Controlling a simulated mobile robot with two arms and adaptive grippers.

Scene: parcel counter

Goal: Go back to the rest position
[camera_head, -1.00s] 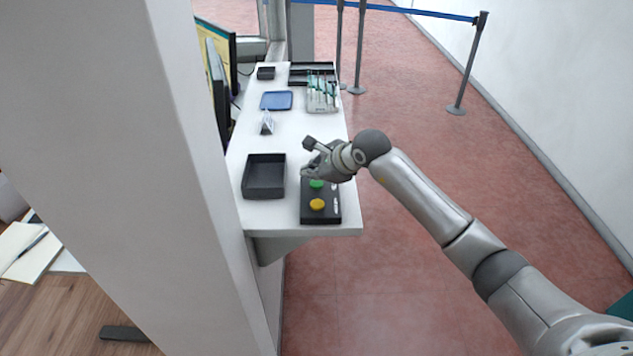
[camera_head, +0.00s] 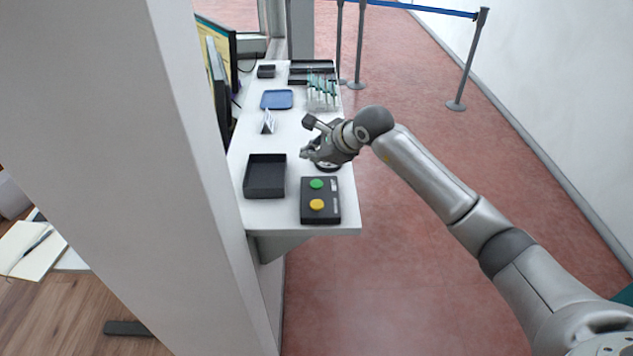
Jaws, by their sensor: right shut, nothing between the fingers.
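My right gripper (camera_head: 306,153) is shut and empty. It is in the air over the white counter (camera_head: 295,215), a little beyond a black button box. My right arm reaches in from the lower right. The black button box (camera_head: 333,214) lies at the near end of the counter, with a green button (camera_head: 316,184) and a yellow button (camera_head: 317,204) in full view. A dark round object (camera_head: 328,167) sits partly hidden under the gripper. My left gripper is not in view.
A black tray (camera_head: 265,161) sits left of the box. Beyond are a small sign (camera_head: 268,122), a blue tray (camera_head: 277,99) and a pen rack (camera_head: 322,92). A wide pillar (camera_head: 160,180) stands left of the counter. The red floor (camera_head: 400,260) on the right is clear up to barrier posts (camera_head: 468,60).

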